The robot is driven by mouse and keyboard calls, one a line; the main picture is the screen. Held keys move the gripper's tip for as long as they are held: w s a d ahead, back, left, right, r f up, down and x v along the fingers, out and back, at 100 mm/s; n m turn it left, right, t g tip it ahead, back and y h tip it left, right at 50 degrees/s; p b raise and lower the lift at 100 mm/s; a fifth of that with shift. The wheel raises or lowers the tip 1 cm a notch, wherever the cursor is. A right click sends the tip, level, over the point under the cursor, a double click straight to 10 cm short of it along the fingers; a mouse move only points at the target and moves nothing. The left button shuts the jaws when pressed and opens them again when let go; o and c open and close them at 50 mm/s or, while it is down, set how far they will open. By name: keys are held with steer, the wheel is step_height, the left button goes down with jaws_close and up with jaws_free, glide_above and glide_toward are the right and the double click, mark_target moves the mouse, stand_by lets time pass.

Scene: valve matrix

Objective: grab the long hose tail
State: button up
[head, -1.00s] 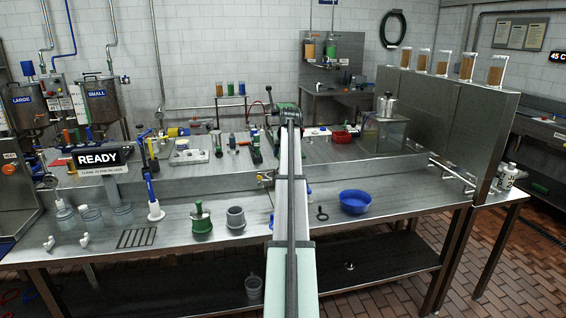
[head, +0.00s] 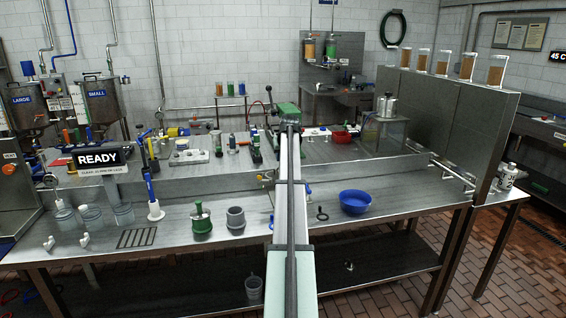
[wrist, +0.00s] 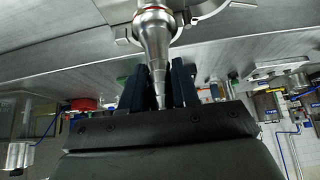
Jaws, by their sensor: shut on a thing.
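In the wrist view, the long hose tail (wrist: 155,38) is a shiny metal piece that tapers to a stepped, narrow end. My gripper (wrist: 159,80) has its two dark blue fingers on either side of that narrow end and is shut on it. The wide end points away from my palm, near a rounded metal fitting (wrist: 205,8) at the top of the picture; I cannot tell whether they touch. In the head view my own arm hides the fingers and the hose tail.
A blue bowl (head: 355,201) and a green-based pot (head: 201,218) stand on the lower front bench. Bare bench lies right of the blue bowl.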

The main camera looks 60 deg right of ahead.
jaws_close()
